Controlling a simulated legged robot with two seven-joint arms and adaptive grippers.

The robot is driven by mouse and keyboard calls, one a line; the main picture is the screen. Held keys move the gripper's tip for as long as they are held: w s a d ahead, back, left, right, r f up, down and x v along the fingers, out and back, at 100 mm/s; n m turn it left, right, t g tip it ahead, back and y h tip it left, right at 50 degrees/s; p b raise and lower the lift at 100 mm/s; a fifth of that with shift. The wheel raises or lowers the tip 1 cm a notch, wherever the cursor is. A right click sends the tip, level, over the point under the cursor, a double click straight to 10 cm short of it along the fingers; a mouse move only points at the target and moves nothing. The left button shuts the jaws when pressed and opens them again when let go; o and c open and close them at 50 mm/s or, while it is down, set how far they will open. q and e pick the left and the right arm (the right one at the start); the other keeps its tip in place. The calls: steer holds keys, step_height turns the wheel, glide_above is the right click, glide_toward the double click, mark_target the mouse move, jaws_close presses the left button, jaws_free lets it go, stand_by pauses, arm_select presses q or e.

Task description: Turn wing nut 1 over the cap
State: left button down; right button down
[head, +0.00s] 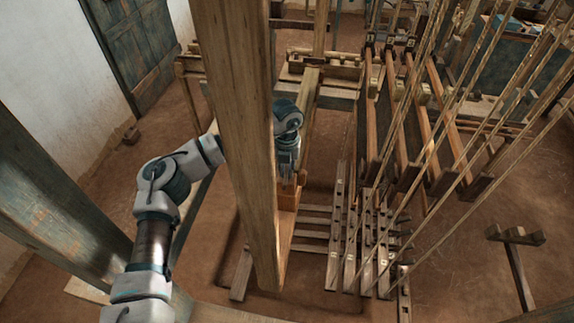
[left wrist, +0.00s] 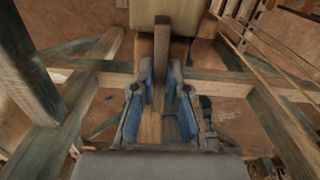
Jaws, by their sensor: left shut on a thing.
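My left gripper (head: 287,172) points down beside the tall wooden post in the head view, partly hidden behind it. In the left wrist view the two blue fingers of my left gripper (left wrist: 161,95) are shut on a narrow dark brown wooden piece (left wrist: 161,55), which looks like wing nut 1, seen edge-on. A pale wooden block (left wrist: 185,14), perhaps part of the cap, lies just beyond it. I cannot tell how far the nut is turned. My right gripper is in neither view.
The thick upright post (head: 238,120) stands in front of my left wrist. Several slanting cords (head: 440,125) and hanging wooden bars (head: 425,100) fill the right side. Wooden treadles (head: 350,240) lie low in the middle.

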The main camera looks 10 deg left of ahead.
mark_target(287, 171)
arm_select(q)
steer(key=shift+s+f+m, duration=0.1)
steer(key=shift+s+m, duration=0.05)
steer(key=shift+m, duration=0.35)
steer(key=c, duration=1.2)
jaws_free()
steer(key=shift+d, duration=0.1)
steer(key=shift+r, duration=0.2)
step_height(287, 171, up, 12)
steer(key=shift+f, duration=0.15)
steer(key=shift+d+f, duration=0.1)
